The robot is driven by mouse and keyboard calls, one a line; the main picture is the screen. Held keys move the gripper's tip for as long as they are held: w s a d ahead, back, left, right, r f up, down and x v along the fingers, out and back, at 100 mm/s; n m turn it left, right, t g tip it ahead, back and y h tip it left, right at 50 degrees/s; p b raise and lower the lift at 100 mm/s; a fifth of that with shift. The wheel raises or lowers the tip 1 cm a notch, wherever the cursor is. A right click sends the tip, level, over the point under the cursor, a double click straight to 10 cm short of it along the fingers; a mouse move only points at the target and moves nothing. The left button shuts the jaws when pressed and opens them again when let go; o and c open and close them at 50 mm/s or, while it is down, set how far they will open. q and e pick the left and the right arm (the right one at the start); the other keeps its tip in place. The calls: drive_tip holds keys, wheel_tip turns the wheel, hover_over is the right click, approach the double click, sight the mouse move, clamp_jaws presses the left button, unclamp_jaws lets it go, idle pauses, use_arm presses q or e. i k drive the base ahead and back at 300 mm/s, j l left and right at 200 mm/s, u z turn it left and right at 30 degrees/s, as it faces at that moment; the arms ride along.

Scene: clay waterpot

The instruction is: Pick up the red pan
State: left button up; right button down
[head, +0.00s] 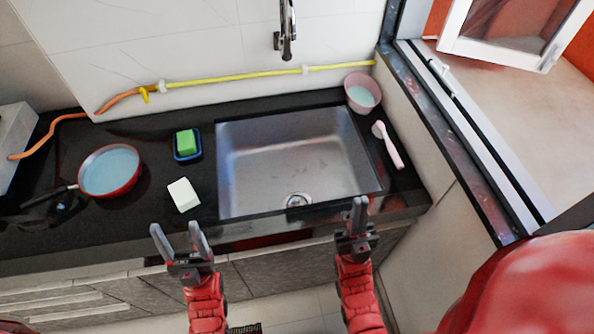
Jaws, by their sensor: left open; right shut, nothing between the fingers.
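The red pan (110,171) sits on the black counter at the left in the head view. It has a red rim, a bluish inside and a dark handle (49,196) pointing left. My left gripper (180,233) is open and empty, in front of the counter edge, to the right of the pan and nearer to me. My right gripper (359,206) is shut and empty, in front of the sink's right part, well away from the pan.
A sink (297,165) fills the counter's middle. A white block (183,195) and a green sponge in a blue dish (187,145) lie between pan and sink. A pink bowl (361,92) and a pink brush (390,148) are at right. A yellow pipe (235,76) runs along the wall.

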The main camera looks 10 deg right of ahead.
sight(110, 172)
drive_tip(key=j, duration=1.1)
drive_tip(key=i+j+u, duration=0.15)
drive_tip(key=j, duration=0.9)
drive_tip(key=k, duration=0.05)
